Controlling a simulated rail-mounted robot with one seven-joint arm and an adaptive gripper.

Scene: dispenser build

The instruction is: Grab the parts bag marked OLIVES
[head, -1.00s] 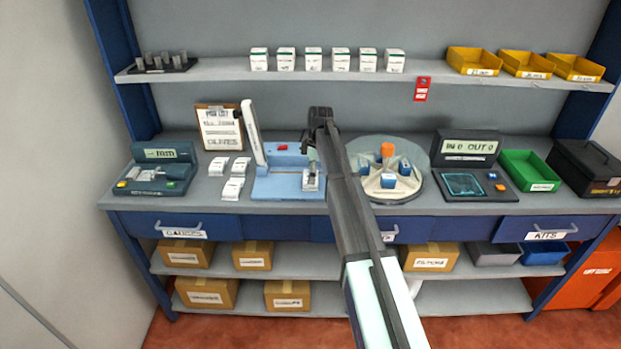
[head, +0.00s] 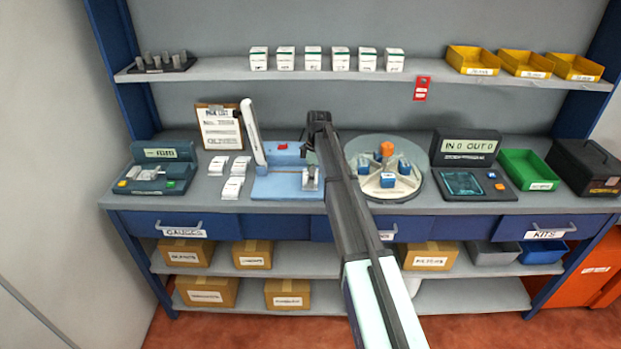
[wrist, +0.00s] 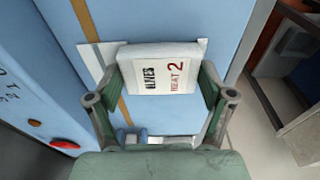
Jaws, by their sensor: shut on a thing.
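The white parts bag (wrist: 158,78) in the wrist view has a label that appears to read OLIVES, with a red 2 beside it. My gripper (wrist: 161,92) is shut on it, with one green-grey finger against each side. The pale blue bed of the bench device (wrist: 200,20) lies below the bag. In the head view my gripper (head: 312,150) is over this pale blue device (head: 285,188), which has an upright white lever. My arm largely hides the jaws and the bag there.
Several small white packs (head: 232,187) lie left of the device. A clipboard (head: 221,130) stands behind them. A round turntable (head: 415,190) with blue blocks and an orange knob is to the right. A shelf (head: 225,70) with white boxes and yellow bins runs above.

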